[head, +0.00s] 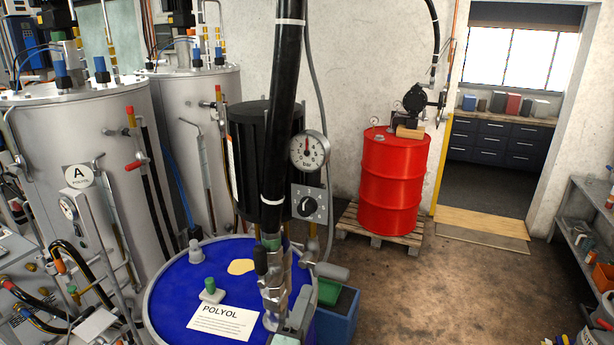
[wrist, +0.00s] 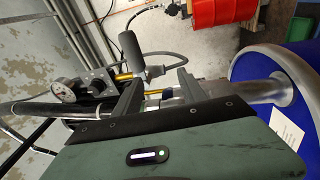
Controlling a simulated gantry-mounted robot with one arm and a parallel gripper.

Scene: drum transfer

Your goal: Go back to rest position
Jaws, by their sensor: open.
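My gripper (wrist: 158,90) shows in the wrist view with its two grey fingers apart. Brass and blue fittings show between and behind the fingers; I cannot tell whether they touch. A black-handled metal fitting (wrist: 130,48) is just beyond the fingers. In the head view, the blue POLYOL drum (head: 183,300) stands at the bottom centre, with a black hose (head: 285,120) running down to a metal valve assembly (head: 274,290) over its lid. The drum's blue lid also shows at the right of the wrist view (wrist: 250,68).
Two tall grey tanks (head: 95,150) (head: 205,110) stand at left. A pressure gauge (head: 309,150) and dial box (head: 309,204) are beside the hose. A red drum (head: 393,185) stands on a pallet (head: 350,222). Shelving (head: 590,230) lines the right; the floor between (head: 460,290) is clear.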

